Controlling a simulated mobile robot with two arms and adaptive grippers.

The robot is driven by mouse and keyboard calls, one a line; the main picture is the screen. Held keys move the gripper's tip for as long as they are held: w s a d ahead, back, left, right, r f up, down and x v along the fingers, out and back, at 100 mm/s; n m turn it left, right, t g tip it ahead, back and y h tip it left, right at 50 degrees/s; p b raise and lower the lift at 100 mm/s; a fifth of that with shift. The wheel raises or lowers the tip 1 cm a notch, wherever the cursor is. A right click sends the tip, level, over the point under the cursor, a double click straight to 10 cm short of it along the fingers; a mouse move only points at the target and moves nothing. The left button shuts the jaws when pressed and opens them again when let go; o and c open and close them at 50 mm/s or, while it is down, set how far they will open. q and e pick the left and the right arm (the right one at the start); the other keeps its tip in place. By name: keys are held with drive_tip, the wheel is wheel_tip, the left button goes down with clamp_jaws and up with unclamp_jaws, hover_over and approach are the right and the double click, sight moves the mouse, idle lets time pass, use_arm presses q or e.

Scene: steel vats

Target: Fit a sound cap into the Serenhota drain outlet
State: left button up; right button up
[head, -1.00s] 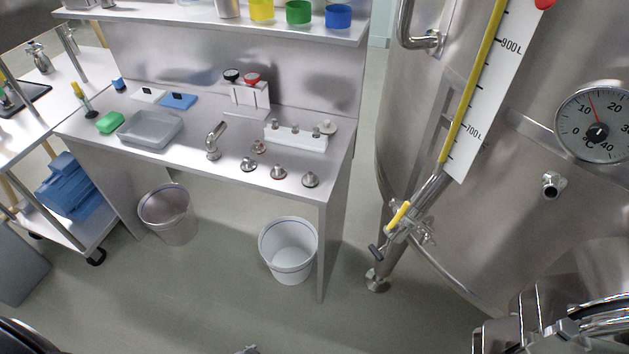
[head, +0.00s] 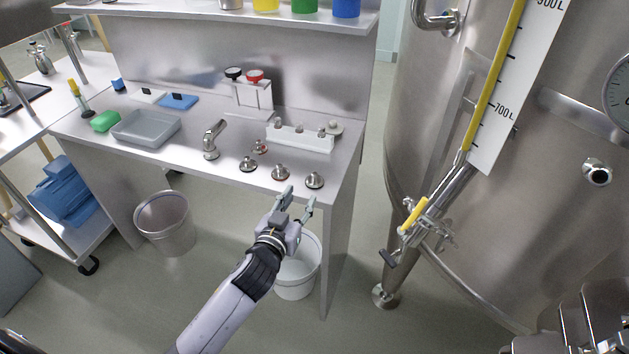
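Several metal caps stand along the front of the steel bench: a left one (head: 248,163), a middle one (head: 280,172) and a right one (head: 314,180). A smaller piece with red on it (head: 260,147) stands behind them. My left gripper (head: 299,197) is open and empty, its fingers apart just in front of the bench edge, close to the middle and right caps. I cannot tell from here which caps are sound. The vat (head: 440,110) at right has a short round port (head: 598,172) and a yellow-handled valve (head: 413,215); no readable name marks the Serenhota outlet.
A white rack (head: 300,140) with metal fittings, a tap-like spout (head: 212,139), a grey tray (head: 146,129) and a red-and-black-topped stand (head: 252,95) are on the bench. A white bucket (head: 296,280) and a grey bin (head: 165,222) stand below. The floor between bench and vat is clear.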

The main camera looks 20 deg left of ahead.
sight(314, 175)
use_arm(q)
drive_tip(key=w, duration=0.5)
drive_tip(key=w+f, duration=0.1)
drive_tip(key=w, duration=0.1)
drive_tip(key=shift+w+d+f, duration=0.1)
drive_tip(key=shift+w+d, duration=0.05)
drive_tip(key=shift+w+f, duration=0.25)
drive_tip(key=shift+w, duration=0.65)
drive_tip(key=shift+w+f, duration=0.2)
drive_tip(key=shift+w, duration=0.75)
drive_tip(key=shift+w+f, duration=0.25)
drive_tip(key=shift+w, duration=0.65)
drive_tip(key=shift+c, duration=0.6)
clamp_jaws()
